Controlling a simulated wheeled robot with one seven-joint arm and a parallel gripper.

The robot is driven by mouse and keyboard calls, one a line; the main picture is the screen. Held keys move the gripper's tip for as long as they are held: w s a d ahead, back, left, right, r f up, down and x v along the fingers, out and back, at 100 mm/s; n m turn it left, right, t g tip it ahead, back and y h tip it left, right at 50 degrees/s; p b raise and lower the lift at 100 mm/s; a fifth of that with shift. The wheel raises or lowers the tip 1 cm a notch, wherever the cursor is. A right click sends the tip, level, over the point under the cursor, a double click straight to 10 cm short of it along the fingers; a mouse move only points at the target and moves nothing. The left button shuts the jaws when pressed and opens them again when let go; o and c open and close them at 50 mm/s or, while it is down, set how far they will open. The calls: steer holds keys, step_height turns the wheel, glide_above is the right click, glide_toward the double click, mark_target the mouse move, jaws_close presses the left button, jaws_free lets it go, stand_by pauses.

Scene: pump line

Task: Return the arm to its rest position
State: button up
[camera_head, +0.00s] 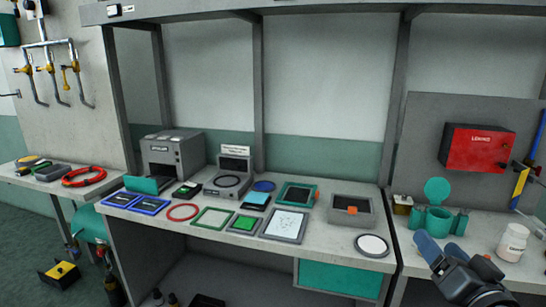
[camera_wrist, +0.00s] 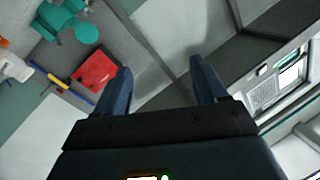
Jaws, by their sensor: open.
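My gripper (camera_head: 440,249) shows at the lower right in the head view, its dark blue fingers raised in front of the right-hand bench. In the wrist view my gripper (camera_wrist: 163,80) has its two fingers apart with nothing between them. The wrist view is tilted and looks past the fingers at a grey wall panel. My gripper appears apart from the bench and the things on it.
The middle bench (camera_head: 338,262) carries a grey machine (camera_head: 173,155), trays and rings. A red box (camera_head: 477,148) hangs above. A shelf beam spans the top.

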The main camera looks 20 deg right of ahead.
steer(key=s+a+f+n+g+y, duration=0.1)
steer(key=s+a+f, duration=0.4)
steer(key=s+a, duration=0.25)
steer(key=s+a+f+n+g+y, duration=0.1)
steer(key=s+a+f+n, duration=0.1)
steer(key=s+a+f, duration=0.5)
steer(key=s+a+r+n+y, duration=0.1)
steer(key=s+a+r+n, duration=0.1)
steer(key=s, duration=0.7)
steer(key=s+a+r+n+y, duration=0.2)
steer(key=s+n, duration=0.1)
steer(key=s, duration=0.6)
steer(key=shift+s+a+g, duration=0.3)
stand_by(0.8)
